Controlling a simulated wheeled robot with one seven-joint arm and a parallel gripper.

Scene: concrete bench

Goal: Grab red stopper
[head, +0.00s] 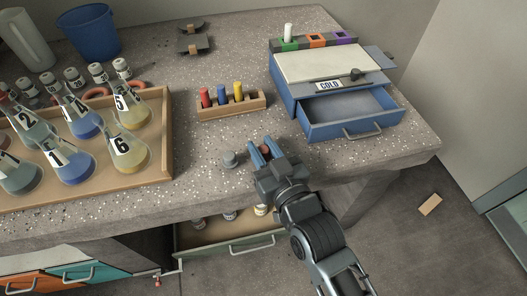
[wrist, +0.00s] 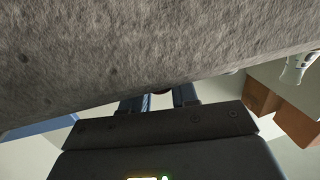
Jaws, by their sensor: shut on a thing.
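My gripper (head: 263,152) is over the front part of the bench top, its fingers pointing away from me. A small dark red piece, seemingly the red stopper (head: 266,149), is between the fingers, mostly hidden by them. In the wrist view the fingers (wrist: 160,101) close on a dark reddish piece (wrist: 162,92), with only its edge showing. A wooden rack (head: 232,112) behind the gripper holds a red (head: 205,97), a blue (head: 221,92) and a yellow (head: 238,90) upright piece.
A grey knob-like piece (head: 230,160) stands just left of my gripper. A tray of flasks (head: 168,140) is at left. A blue box (head: 285,88) with its drawer (head: 350,123) open is at right. A bench drawer (head: 228,253) below is open.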

